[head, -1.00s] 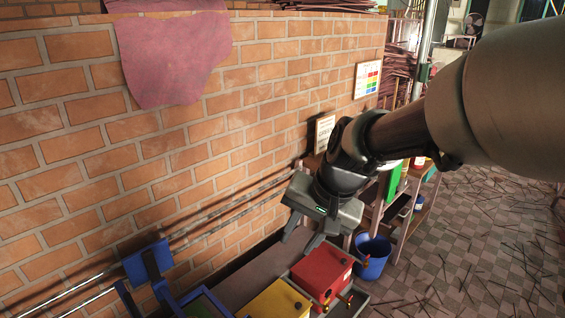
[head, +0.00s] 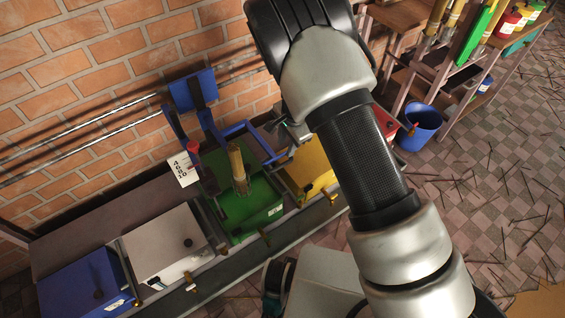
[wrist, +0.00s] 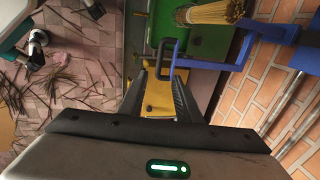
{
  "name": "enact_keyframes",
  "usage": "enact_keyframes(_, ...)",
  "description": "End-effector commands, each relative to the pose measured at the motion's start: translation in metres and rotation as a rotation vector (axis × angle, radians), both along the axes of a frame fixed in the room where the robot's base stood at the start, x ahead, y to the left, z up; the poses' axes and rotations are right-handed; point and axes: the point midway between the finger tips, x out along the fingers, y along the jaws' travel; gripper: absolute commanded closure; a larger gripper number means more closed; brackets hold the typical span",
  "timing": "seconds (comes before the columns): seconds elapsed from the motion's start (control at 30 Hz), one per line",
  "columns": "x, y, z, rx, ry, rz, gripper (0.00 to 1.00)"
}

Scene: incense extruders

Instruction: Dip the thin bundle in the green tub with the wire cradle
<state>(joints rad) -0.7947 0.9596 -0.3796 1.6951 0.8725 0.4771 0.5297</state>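The green tub (head: 262,215) stands in the row of tubs, with a tan stick bundle (head: 237,165) upright over it. Whether the bundle touches the liquid cannot be told. Blue cradle bars (head: 205,110) rise from the wall-side rails beside the bundle; a blue loop handle (head: 268,133) reaches toward my gripper (head: 290,132), which my arm partly hides. In the wrist view my gripper (wrist: 157,78) has its fingers apart above the yellow tub (wrist: 157,98), with the blue loop handle (wrist: 168,60) close to the fingertips. The bundle (wrist: 212,13) and green tub (wrist: 208,42) show at the top.
A white tub (head: 165,245) and a blue tub (head: 85,285) stand left of the green tub. A red tub (head: 385,125) is partly behind my arm. A blue bucket (head: 420,125) and shelves stand to the right. A number card (head: 183,168) stands by the brick wall.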

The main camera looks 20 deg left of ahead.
Motion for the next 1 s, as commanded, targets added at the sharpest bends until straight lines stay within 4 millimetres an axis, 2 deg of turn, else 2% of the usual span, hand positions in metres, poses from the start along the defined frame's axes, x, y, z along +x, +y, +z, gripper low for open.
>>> enact_keyframes(0.03,0.001,0.000,-0.016,-0.003,0.002,0.001,0.69)
enact_keyframes(0.1,0.003,0.003,-0.031,-0.003,0.001,0.000,0.69)
enact_keyframes(0.3,0.008,0.009,-0.074,-0.002,0.002,0.000,0.69)
enact_keyframes(0.5,0.013,0.015,-0.108,-0.002,0.001,0.002,0.69)
enact_keyframes(0.7,0.016,0.018,-0.125,-0.001,0.000,0.002,0.69)
enact_keyframes(1.0,0.017,0.019,-0.128,0.000,0.000,0.001,0.69)
